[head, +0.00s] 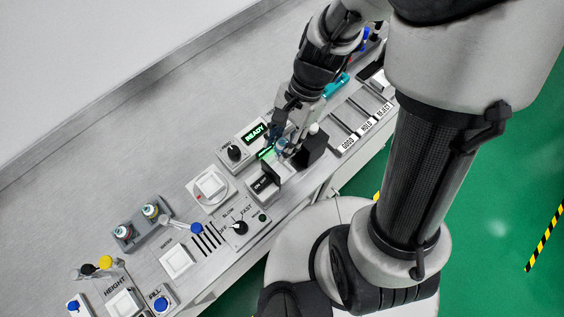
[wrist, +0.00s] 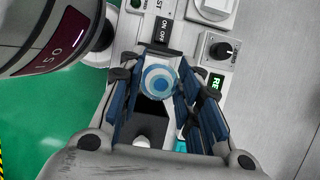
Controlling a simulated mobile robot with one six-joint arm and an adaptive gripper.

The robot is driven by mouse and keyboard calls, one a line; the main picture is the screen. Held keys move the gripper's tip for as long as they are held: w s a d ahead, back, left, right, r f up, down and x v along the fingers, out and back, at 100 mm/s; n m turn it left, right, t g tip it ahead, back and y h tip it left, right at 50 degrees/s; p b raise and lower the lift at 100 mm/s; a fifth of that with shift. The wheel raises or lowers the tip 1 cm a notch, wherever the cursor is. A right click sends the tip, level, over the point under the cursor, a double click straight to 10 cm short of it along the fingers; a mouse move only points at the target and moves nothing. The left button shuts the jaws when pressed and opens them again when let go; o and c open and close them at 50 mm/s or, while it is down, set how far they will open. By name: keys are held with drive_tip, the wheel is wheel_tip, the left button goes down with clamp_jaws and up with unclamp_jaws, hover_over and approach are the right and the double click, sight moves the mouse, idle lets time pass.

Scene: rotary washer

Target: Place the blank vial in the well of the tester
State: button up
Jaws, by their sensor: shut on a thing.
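My gripper (head: 286,138) is shut on the blank vial (wrist: 159,82). In the wrist view the vial's round top shows blue and white rings, between the blue fingers of my gripper (wrist: 156,88). In the head view the fingers mostly hide the vial. The tester carries a lit READY screen (head: 255,133) and a knob (head: 234,153). The screen also shows in the wrist view (wrist: 216,84). A green glow (head: 267,153) shows on the tester beside my fingertips. The well is hidden under the gripper and vial, so I cannot tell whether the vial is in it.
A black block (head: 312,152) with a white-topped thing (head: 314,128) stands close right of my gripper. A dark ON/OFF part (head: 264,185) is just in front. The GOOD, HOLD and REJECT lanes (head: 365,124) lie right. A grey rack (head: 127,238) stands left. The back bench is clear.

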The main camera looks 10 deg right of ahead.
wheel_tip(320, 180, down, 13)
drive_tip(key=b, duration=0.4)
drive_tip(key=shift+f+b, duration=0.2)
drive_tip(key=shift+b, duration=0.15)
drive_tip(key=o, duration=1.1)
drive_tip(key=shift+r, duration=0.1)
drive_tip(key=d+r+n+t+h+p, duration=0.1)
drive_tip(key=d+r+n+p, duration=0.15)
drive_tip(key=r, duration=0.85)
drive_tip(key=d+r+n+t+h+p, duration=0.1)
drive_tip(key=d+r+n+t+p, duration=0.15)
drive_tip(key=r, duration=0.85)
drive_tip(key=s+d+r+n+t, duration=0.1)
drive_tip(key=s+r+n, duration=0.1)
drive_tip(key=r, duration=0.1)
drive_tip(key=s+d+r+n+t+h, duration=0.1)
drive_tip(key=s+r+n, duration=0.1)
drive_tip(key=s+r, duration=0.1)
drive_tip(key=s+d+r+n+t, duration=0.1)
drive_tip(key=s+d+r+n, duration=0.1)
drive_tip(key=r, duration=0.1)
drive_tip(key=shift+s+r+t+h, duration=0.2)
drive_tip(key=shift+r+t+h, duration=0.1)
drive_tip(key=shift+t+h, duration=0.1)
